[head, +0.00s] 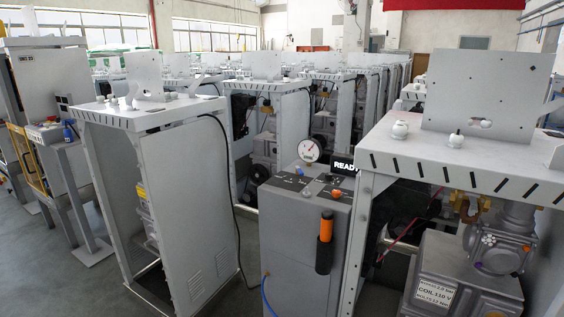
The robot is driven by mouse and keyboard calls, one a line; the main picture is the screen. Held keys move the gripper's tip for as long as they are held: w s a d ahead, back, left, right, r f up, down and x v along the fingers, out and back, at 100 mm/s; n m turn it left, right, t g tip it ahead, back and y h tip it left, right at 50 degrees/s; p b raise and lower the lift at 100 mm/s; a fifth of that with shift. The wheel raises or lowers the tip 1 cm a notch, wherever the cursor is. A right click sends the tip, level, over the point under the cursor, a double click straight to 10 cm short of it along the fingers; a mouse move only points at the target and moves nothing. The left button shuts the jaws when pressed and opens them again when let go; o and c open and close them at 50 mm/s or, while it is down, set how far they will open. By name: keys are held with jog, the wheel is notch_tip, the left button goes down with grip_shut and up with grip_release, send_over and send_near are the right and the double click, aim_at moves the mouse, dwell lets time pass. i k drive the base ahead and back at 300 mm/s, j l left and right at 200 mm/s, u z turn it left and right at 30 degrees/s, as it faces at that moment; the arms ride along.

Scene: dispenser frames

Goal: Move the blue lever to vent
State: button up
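A grey dispenser cabinet (300,245) stands at the centre. Its dark sloped top panel carries a round pressure gauge (309,150) and a small black display (343,166) reading READY. My gripper is not in view.
An orange and black handle (326,228) sits in a holder on the cabinet's front. White metal frames (170,200) stand on the left, with another bench (420,150) on the right. A blue hose (267,295) hangs at the cabinet's lower left. Open floor lies at left.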

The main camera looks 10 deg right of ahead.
aim_at(298, 171)
jog(key=i+j+z, duration=0.15)
jog(key=i+j, duration=1)
jog(key=j, duration=0.1)
